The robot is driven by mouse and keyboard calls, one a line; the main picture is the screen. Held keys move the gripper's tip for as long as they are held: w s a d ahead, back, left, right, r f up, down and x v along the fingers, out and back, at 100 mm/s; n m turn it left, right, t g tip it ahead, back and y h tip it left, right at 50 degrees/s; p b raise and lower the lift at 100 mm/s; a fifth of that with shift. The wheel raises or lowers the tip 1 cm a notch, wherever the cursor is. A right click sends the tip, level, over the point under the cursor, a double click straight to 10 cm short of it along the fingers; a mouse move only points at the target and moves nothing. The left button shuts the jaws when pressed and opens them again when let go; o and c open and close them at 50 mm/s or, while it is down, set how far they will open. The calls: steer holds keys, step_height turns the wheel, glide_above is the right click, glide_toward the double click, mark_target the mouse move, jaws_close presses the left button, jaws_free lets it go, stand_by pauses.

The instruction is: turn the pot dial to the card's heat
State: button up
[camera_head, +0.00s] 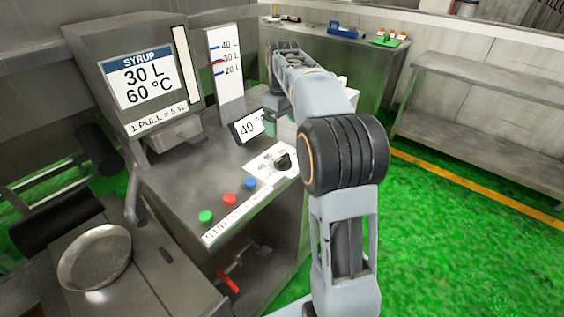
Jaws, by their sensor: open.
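The syrup card (145,81) on the upright steel panel at the left reads 30 L and 60 °C. A black dial (283,162) sits on a white scale plate (262,168) on the console top; its pointer setting is too small to read. A tilted display (247,127) behind the dial reads 40 °, its right edge covered by my arm. My gripper (271,124) hangs at the end of my arm, above and behind the dial and apart from it. It is open, with its fingers small and partly hidden.
Green (205,217), red (230,200) and blue (249,184) buttons line the console front. A level gauge (225,65) marked 20 to 40 L stands behind. A round pan (94,257) is at lower left, and a red-handled valve (229,282) is below. Green floor is clear at right.

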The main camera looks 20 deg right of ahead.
mark_target(282, 157)
step_height(282, 157, down, 14)
steer(key=shift+r+b, duration=0.25)
steer(key=shift+b, duration=0.65)
steer(key=shift+c, duration=0.4)
steer(key=shift+w, duration=0.1)
steer(key=c, duration=0.9)
steer(key=shift+o, duration=0.2)
